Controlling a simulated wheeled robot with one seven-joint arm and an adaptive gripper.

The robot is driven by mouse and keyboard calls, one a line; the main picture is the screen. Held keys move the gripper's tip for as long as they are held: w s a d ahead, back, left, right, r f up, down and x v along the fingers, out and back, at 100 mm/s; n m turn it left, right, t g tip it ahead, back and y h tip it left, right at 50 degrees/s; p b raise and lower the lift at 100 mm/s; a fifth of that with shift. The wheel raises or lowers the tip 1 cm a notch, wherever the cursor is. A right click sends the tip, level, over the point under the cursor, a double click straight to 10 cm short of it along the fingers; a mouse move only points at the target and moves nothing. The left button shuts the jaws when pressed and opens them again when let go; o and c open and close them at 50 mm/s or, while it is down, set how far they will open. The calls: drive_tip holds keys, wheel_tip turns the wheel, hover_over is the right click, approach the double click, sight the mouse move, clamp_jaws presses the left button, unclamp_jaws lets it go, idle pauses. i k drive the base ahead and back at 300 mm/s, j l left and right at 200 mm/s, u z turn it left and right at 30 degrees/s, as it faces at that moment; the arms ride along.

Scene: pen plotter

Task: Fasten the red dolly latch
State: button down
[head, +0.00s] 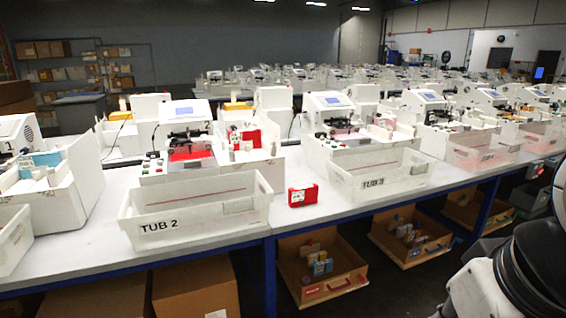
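I cannot make out a dolly latch for certain. On the plotter behind the tub marked TUB 2 (165,226), a red flat part (190,153) lies under a dark carriage mechanism (184,133). To its right, a red piece (252,137) stands in a white bin; its details are too small to tell. A separate red box-like item (302,196) with a white label sits upright on the table between the two front tubs. My gripper is not in view; only a dark and white part of my arm shows at the lower right.
A white table (92,243) with a blue frame runs across the view. TUB 3 (376,182) stands right of the red item. More plotters fill tables behind. A little bare tabletop lies between the tubs.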

sight(360, 278)
drive_tip(key=i+l+z, duration=0.15)
drive_tip(key=z, duration=0.25)
drive_tip(key=i+l, duration=0.2)
drive_tip(key=i, duration=0.2)
drive_tip(key=i+j, duration=0.1)
drive_tip(key=j, duration=0.2)
drive_tip(key=i+j+z, duration=0.1)
drive_tip(key=j, duration=0.2)
drive_tip(key=i+j, duration=0.1)
drive_tip(key=j, duration=0.2)
